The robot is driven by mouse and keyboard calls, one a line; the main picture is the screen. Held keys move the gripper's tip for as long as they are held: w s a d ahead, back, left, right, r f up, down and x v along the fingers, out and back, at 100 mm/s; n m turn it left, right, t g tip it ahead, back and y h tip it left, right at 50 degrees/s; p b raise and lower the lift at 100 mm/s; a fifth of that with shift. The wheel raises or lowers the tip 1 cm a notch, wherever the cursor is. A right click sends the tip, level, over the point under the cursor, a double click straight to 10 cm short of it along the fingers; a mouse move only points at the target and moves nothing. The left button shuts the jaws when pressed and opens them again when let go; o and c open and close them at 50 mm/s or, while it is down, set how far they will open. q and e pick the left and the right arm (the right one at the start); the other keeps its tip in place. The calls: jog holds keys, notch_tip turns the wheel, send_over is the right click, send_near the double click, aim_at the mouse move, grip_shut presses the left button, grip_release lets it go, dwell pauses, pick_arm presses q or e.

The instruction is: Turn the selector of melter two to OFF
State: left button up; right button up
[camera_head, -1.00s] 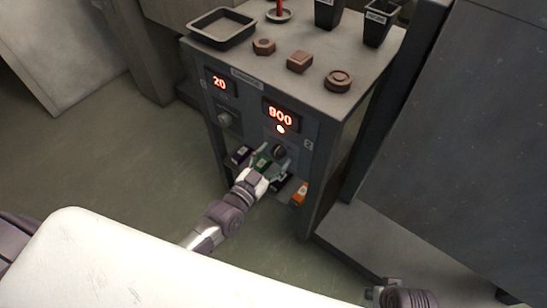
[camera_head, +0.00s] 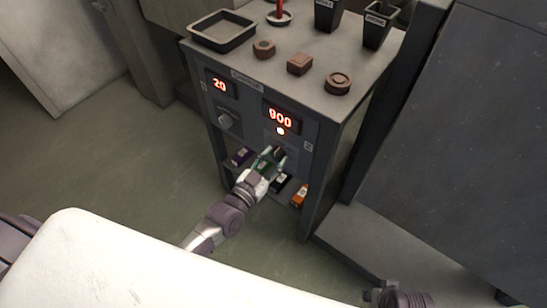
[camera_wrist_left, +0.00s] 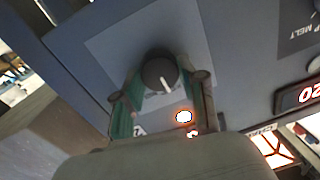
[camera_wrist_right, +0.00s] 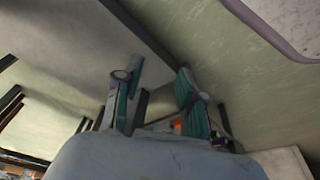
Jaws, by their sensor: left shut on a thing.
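The selector of melter two (camera_head: 280,152) is a dark round knob on the cabinet's front, under the lit 900 display (camera_head: 280,118) and a glowing lamp (camera_head: 281,131). In the left wrist view the knob (camera_wrist_left: 157,70) shows a white pointer line aimed down toward the lamp (camera_wrist_left: 183,117). My left gripper (camera_head: 271,160) is at the knob, its green-padded fingers on either side of it, shut on it. The lettering around the knob is partly hidden and too blurred to read. My right gripper (camera_wrist_right: 158,92) is open and empty, away from the cabinet.
The other melter's knob (camera_head: 226,120) sits at left under a display reading 20 (camera_head: 219,84). A tray (camera_head: 223,43), brown pieces (camera_head: 300,63) and dark cups (camera_head: 378,25) stand on top. Coloured boxes (camera_head: 300,195) lie on the shelf below the gripper.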

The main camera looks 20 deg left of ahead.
pick_arm(q)
jog(key=n+p, duration=0.2)
jog(key=n, duration=0.2)
jog(key=shift+g, duration=0.3)
jog(key=shift+a+n, duration=0.1)
jog(key=shift+n, duration=1.1)
jog(key=shift+n+p, duration=0.35)
jog(key=shift+n, duration=0.45)
pick_arm(e)
notch_tip(320, 180, down, 10)
jog(key=s, duration=0.2)
jog(key=shift+s+d+r+g, duration=0.15)
jog(key=shift+s+r+g, duration=0.15)
jog(key=shift+s, duration=0.1)
jog(key=shift+s+f, duration=0.1)
jog(key=shift+f, duration=0.1)
pick_arm(q)
jog(key=o, duration=1.2)
jog(key=shift+c, duration=0.2)
pick_arm(e)
jog(key=shift+r, duration=0.1)
pick_arm(q)
jog(key=shift+s+a, duration=0.1)
jog(key=shift+s, duration=0.05)
jog(key=v, duration=1.1)
jog(key=shift+s, duration=0.3)
